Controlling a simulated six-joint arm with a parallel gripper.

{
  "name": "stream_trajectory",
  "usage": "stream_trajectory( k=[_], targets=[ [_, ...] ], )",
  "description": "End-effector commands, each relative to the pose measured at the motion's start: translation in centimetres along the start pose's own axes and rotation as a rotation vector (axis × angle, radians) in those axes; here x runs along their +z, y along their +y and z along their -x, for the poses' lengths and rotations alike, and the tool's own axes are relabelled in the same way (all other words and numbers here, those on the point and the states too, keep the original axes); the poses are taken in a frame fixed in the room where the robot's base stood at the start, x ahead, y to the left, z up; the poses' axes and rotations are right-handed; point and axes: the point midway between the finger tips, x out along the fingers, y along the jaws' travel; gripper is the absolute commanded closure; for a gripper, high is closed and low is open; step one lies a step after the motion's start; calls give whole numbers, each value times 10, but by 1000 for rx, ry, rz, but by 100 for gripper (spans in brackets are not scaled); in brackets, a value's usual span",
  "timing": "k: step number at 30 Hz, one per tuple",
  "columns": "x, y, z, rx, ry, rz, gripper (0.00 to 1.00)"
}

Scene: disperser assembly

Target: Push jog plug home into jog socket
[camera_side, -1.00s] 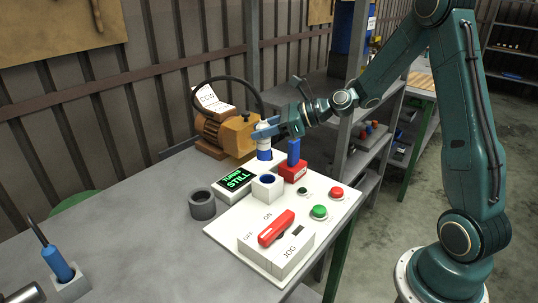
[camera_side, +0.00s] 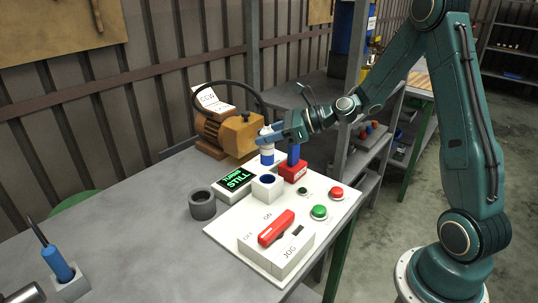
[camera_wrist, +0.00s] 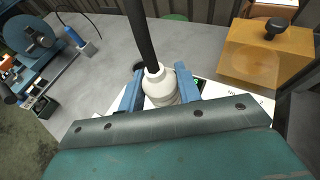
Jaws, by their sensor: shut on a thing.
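The jog plug (camera_side: 267,154) is white with a blue band, and a thick black cable arches from its top to the left. My gripper (camera_side: 268,137) is shut on it. In the wrist view the white plug body (camera_wrist: 160,88) sits between the two blue fingers, with the cable rising from it. The plug is about upright, behind and above a white block socket (camera_side: 267,188) with a blue-lined opening, which I take as the jog socket. The opening looks empty. The plug's lower end is apart from it in the side view.
A red block (camera_side: 293,172) with a blue upright part stands close to the right of the plug. A display (camera_side: 236,180) reads STILL. Push buttons and a red switch (camera_side: 276,228) are on the white panel. A grey ring (camera_side: 202,205) and orange motor (camera_side: 232,133) stand nearby.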

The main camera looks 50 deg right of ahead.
Motion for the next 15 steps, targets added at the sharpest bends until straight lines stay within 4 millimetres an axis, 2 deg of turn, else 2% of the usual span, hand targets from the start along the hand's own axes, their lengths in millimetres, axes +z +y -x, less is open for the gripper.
stream_trajectory(
  k=[15],
  targets=[
    [-32,0,-13,0,0,-2,95]
  ],
)
